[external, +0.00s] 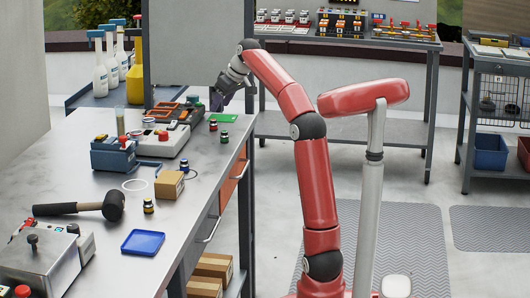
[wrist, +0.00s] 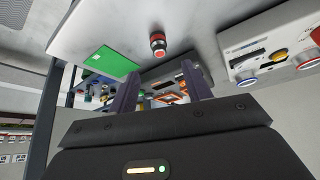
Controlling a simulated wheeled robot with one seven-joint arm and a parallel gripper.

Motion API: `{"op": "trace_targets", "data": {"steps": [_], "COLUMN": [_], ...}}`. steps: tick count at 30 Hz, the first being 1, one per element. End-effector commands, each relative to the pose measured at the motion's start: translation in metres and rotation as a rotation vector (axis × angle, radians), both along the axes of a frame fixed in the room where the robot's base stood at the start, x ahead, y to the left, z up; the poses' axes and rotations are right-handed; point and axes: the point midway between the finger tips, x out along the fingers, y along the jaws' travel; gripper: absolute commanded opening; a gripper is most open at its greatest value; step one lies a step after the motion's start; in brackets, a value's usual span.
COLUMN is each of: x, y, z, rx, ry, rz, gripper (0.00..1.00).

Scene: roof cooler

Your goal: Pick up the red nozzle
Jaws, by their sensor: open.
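A small red-capped piece with a dark body, which looks like the red nozzle (external: 213,124), stands on the metal table near its right edge. In the wrist view the red nozzle (wrist: 158,42) shows beyond my fingertips, near the top middle. My gripper (external: 217,102) is above the table's far right corner, apart from the nozzle. In the wrist view its two purple fingers (wrist: 159,82) are spread with nothing held between them.
A green sheet (external: 223,117) lies beside the red nozzle. A grey control box (external: 160,142) and a blue-grey device (external: 113,155) stand to the left. A cardboard box (external: 169,185), a mallet (external: 112,206) and a blue tray (external: 143,242) are nearer. Open floor lies right of the table.

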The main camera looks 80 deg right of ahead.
Motion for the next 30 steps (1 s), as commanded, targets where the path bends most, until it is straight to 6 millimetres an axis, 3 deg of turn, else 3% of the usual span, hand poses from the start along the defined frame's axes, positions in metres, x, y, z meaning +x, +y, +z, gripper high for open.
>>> {"op": "trace_targets", "data": {"steps": [18, 27, 30], "x": [0.031, 0.034, 0.034], "y": [-0.012, -0.014, -0.013], "z": [-0.066, -0.071, -0.071], "rx": [0.001, 0.000, 0.000], "ry": [0.001, -0.001, -0.001], "rz": [0.001, 0.000, 0.000], "gripper": [0.49, 0.49, 0.39]}}
